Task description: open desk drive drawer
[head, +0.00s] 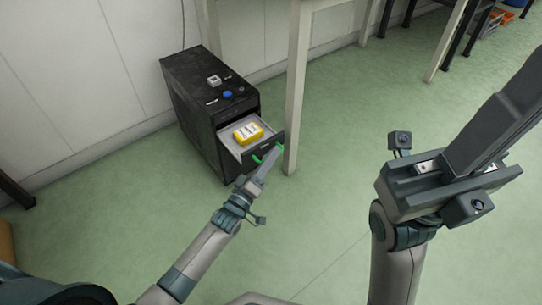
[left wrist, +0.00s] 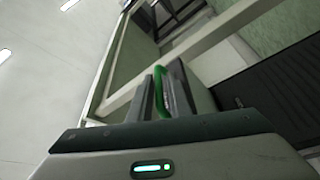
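The black drawer cabinet (head: 187,88) stands against the wall in the head view. Its top drawer (head: 229,136) is pulled out, showing a light interior with a yellow box (head: 248,133) inside. The drawer's green handle (head: 258,158) is partly hidden by my left gripper (head: 271,157), which is at the drawer front. In the left wrist view the green handle (left wrist: 160,92) lies between the fingers of my left gripper (left wrist: 163,88), which look closed on it. My right gripper (head: 515,105) is raised at the right, empty, with its fingers together.
A pale table leg (head: 297,90) stands close to the right of the open drawer and my left gripper. Small items, including a blue one (head: 227,94), lie on the cabinet top. The green floor (head: 330,215) in front is clear.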

